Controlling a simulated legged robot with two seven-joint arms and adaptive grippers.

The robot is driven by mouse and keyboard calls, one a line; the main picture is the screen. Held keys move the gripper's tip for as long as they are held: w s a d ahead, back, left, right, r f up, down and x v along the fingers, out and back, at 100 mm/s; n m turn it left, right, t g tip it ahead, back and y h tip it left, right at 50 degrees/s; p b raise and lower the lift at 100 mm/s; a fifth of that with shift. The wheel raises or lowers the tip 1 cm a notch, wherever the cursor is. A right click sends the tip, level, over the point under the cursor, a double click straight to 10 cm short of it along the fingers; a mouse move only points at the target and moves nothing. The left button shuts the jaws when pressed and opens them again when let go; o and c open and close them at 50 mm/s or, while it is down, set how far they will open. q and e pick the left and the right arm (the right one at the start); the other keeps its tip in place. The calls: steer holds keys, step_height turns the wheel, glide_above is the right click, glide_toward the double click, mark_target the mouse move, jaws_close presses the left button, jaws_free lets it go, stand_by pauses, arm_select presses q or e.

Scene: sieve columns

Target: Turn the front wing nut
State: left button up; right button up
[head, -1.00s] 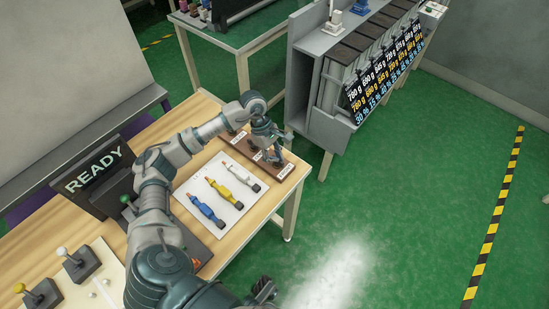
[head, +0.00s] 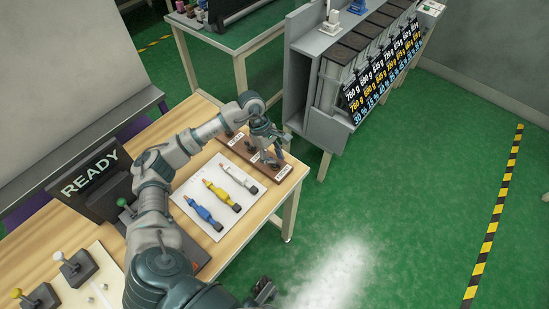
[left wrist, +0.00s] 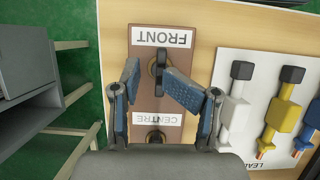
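The front wing nut (left wrist: 158,68) is a dark knob on a brown board (left wrist: 145,103), beside a white label reading FRONT, in the left wrist view. My left gripper (left wrist: 150,78) is open, with one blue-grey finger on each side of the nut. Whether either finger touches it I cannot tell. The centre nut (left wrist: 156,138) is partly hidden by the gripper, beside the CENTRE label. In the head view my left gripper (head: 272,150) hangs over the board's near right end and hides the nut. A dark part at the bottom edge may be my right gripper (head: 263,290); its fingers are unclear.
A white sheet (head: 191,211) with blue, yellow and white plugs lies beside the board. A READY display (head: 90,175) and levers stand further left on the wooden table (head: 100,232). A grey cabinet (head: 316,123) stands beyond the table; green floor lies open at right.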

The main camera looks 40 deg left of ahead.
arm_select(q)
steer(key=v, duration=1.1)
steer(key=shift+a+r, duration=0.25)
steer(key=shift+w, duration=0.1)
